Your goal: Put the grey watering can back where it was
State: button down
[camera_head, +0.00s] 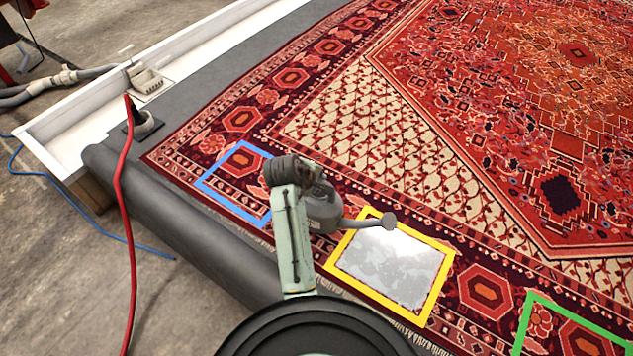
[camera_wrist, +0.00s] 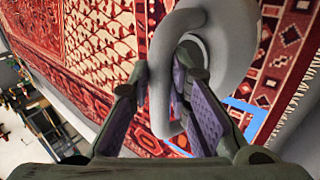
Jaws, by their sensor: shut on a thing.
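The grey watering can (camera_head: 325,212) shows in the head view partly behind my arm, its spout pointing right over the top edge of the yellow frame (camera_head: 438,289). In the wrist view my gripper (camera_wrist: 163,78) is shut on the can's thick curved grey handle (camera_wrist: 207,22), with a finger on either side. The can's body is between the blue frame (camera_head: 230,205) and the yellow frame. I cannot tell whether its base touches the rug. In the head view the fingers are hidden behind my arm.
The frames lie on a patterned red rug (camera_head: 420,150). A pale mottled patch (camera_head: 390,262) fills the yellow frame. A green frame (camera_head: 525,318) is at lower right. A grey roll (camera_head: 190,235), a red hose (camera_head: 122,200) and a white trough edge (camera_head: 60,112) are at left.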

jog(key=shift+w+a, duration=0.25)
jog(key=shift+w, duration=0.6)
jog(key=shift+f+p, duration=0.4)
jog(key=shift+f, duration=1.45)
jog(key=c, duration=1.5)
grip_release()
jog(key=shift+f, duration=0.1)
